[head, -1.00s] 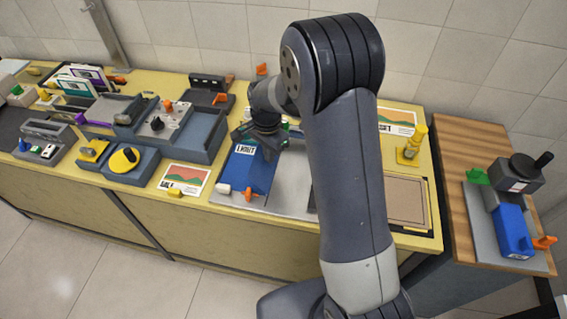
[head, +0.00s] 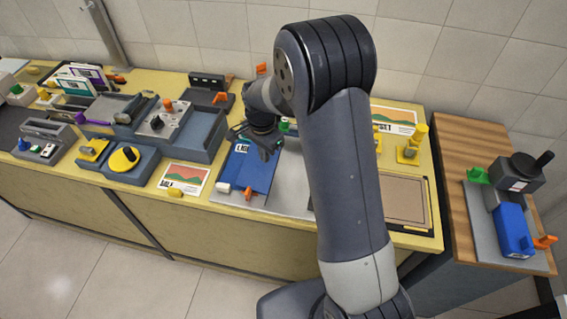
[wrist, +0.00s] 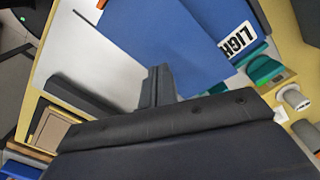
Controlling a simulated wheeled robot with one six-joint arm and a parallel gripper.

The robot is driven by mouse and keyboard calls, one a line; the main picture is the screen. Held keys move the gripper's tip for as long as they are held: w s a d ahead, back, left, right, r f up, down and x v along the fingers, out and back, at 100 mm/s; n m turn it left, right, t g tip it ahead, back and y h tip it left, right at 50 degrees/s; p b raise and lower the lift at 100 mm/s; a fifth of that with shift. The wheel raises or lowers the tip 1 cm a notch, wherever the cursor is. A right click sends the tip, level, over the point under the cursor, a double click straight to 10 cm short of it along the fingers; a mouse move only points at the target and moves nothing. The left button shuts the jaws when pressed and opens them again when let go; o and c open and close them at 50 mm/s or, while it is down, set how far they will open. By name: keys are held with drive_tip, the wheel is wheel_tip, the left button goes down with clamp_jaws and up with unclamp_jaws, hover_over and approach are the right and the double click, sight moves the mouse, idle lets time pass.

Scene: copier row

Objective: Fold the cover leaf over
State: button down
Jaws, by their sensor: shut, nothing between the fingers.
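The blue cover leaf (head: 252,176) with a white lettered label lies on the left part of a pale grey board (head: 288,190) in the head view. The leaf (wrist: 160,38) also fills the upper middle of the wrist view, beside the bare board (wrist: 95,55). My gripper (head: 268,153) is over the leaf's right far part and hides the end of the label. In the wrist view its fingers (wrist: 158,82) are together and empty, close to the leaf's edge. I cannot tell whether they touch it.
An orange clip (head: 248,193) and a white block (head: 223,188) sit at the leaf's near edge. Green pieces (wrist: 262,68) stand beside it in the wrist view. A picture card (head: 184,179) lies left; a brown panel (head: 405,200) lies right of my arm.

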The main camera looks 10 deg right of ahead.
sight(262, 165)
drive_tip(key=shift+w+a+f+b, duration=0.1)
drive_tip(key=shift+a+f+b, duration=0.15)
drive_tip(key=shift+f+b, duration=0.55)
drive_tip(key=shift+w+a+f+b, duration=0.1)
drive_tip(key=shift+a+f+b, duration=0.25)
drive_tip(key=shift+f, duration=0.75)
drive_tip(key=shift+d, duration=0.15)
drive_tip(key=shift+r, duration=0.15)
wheel_tip(262, 165, up, 9)
drive_tip(key=p, duration=0.6)
wheel_tip(262, 165, down, 9)
drive_tip(key=b, duration=0.6)
drive_tip(key=shift+f, duration=0.2)
drive_tip(key=shift+r, duration=0.2)
drive_tip(key=shift+r, duration=0.1)
